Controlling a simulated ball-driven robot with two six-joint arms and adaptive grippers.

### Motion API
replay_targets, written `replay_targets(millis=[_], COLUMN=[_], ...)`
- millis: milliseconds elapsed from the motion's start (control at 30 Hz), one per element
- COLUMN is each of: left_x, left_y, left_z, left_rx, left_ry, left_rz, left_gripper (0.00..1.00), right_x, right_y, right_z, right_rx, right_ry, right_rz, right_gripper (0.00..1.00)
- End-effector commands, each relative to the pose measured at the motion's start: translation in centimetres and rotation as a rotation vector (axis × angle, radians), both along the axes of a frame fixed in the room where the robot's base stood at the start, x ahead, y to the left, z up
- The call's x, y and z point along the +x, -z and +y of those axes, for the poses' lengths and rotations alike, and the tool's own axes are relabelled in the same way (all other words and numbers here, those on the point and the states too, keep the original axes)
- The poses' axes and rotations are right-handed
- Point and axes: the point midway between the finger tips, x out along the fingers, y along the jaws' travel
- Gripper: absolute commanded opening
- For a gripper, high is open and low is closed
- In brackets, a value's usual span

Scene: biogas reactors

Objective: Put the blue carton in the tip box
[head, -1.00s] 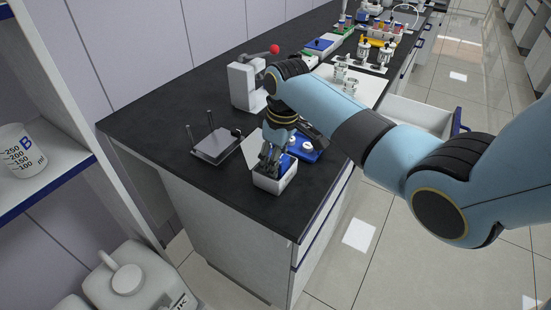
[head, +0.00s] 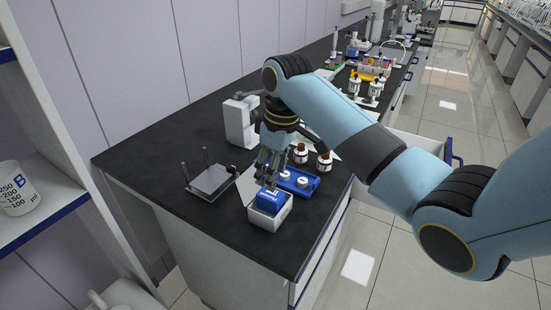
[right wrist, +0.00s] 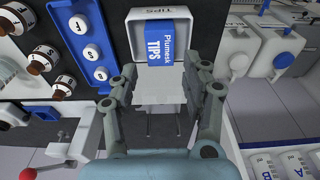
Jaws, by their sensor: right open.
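My right gripper (head: 267,178) is open and empty, just above and behind the carton. In the right wrist view its spread fingers (right wrist: 167,80) show with the carton beyond them, apart from it. My left gripper is out of view.
A blue tray (head: 299,183) with white-lidded pots lies close behind the box. Brown bottles (head: 324,162) stand behind it. A grey plate stand with posts (head: 211,181) is at the left. The dark bench's front corner is clear.

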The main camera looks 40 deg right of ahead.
Motion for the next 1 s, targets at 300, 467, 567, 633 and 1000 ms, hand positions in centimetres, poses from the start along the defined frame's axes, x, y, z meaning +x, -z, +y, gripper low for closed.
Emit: replay_targets(millis=[300, 467, 567, 633, 1000], left_x=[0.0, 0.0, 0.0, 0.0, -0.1], left_y=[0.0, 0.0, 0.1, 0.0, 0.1], left_z=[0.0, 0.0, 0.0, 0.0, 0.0], left_rx=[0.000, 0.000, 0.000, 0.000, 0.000], left_ry=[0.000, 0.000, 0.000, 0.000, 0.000], left_rz=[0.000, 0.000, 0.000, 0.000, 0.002], left_gripper=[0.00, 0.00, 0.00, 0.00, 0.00], right_x=[-0.4, -0.4, -0.4, -0.4, -3.1], right_y=[-3.6, -3.6, -3.6, -3.6, -2.0], right_z=[-0.2, -0.2, -0.2, -0.2, 0.5], right_rx=[0.000, 0.000, 0.000, 0.000, -0.014], right_ry=[0.000, 0.000, 0.001, 0.001, 0.025], right_rz=[0.001, 0.001, 0.001, 0.001, -0.011], right_gripper=[0.48, 0.48, 0.48, 0.48, 0.48])
